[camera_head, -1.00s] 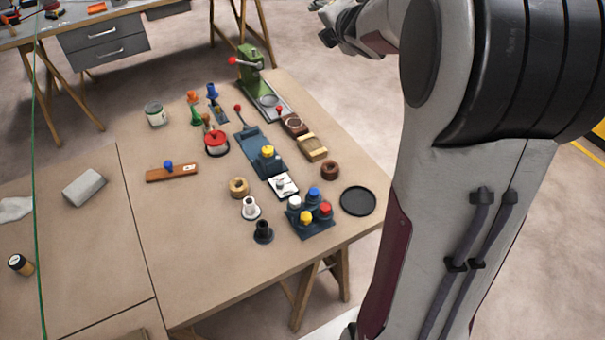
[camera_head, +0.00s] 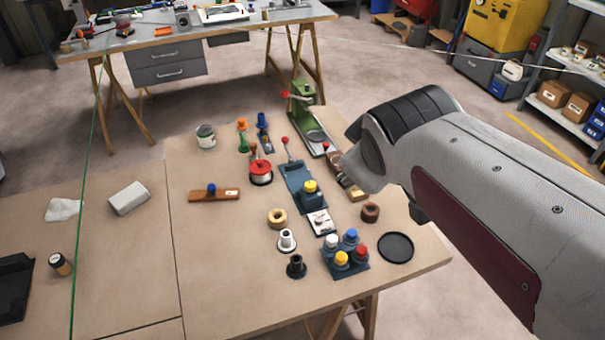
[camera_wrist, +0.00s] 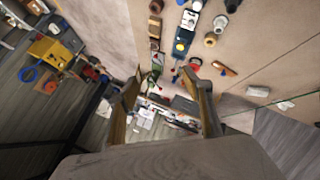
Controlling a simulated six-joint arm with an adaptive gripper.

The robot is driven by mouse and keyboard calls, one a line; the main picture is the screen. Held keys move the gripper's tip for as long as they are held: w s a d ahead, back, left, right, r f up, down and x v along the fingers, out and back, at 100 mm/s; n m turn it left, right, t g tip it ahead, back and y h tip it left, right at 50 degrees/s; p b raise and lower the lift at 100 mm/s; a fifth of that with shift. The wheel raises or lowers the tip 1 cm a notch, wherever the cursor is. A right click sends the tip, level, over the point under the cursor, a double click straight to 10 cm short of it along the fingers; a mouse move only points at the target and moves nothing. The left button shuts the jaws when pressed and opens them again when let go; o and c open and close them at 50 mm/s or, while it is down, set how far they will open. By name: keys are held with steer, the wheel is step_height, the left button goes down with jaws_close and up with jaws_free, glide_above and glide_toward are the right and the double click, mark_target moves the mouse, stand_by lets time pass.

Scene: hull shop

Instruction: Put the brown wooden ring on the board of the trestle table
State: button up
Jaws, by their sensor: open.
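A dark brown ring (camera_head: 370,212), which looks like wood, lies on the front table's tan board (camera_head: 225,265), between the white card-like piece and the round black dish. A paler tan ring (camera_head: 277,218) lies to its left. Wooden trestle legs show under the front table and under the back table (camera_head: 215,38). In the wrist view my gripper (camera_wrist: 164,72) is open with nothing between its fingers, above and away from the table things. The dark brown ring seems to show at that view's top edge (camera_wrist: 156,6). In the head view my arm hides the gripper's fingers.
A tray of coloured-capped jars (camera_head: 346,257) and a black dish (camera_head: 395,247) stand near the ring. A green press (camera_head: 304,105), a blue-grey tool (camera_head: 300,185) and a red-lidded pot (camera_head: 260,171) stand farther back. The board's front left is clear.

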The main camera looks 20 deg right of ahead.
steer(key=s+a+f+m+g+y, duration=0.2)
steer(key=s+a+f+m+y, duration=0.1)
steer(key=s+a, duration=0.6)
steer(key=s+f+m, duration=0.1)
steer(key=s+f, duration=0.1)
steer(key=s, duration=0.1)
steer(key=shift+s+a+f+m, duration=0.25)
steer(key=shift+s+f+m, duration=0.05)
steer(key=shift+f, duration=0.1)
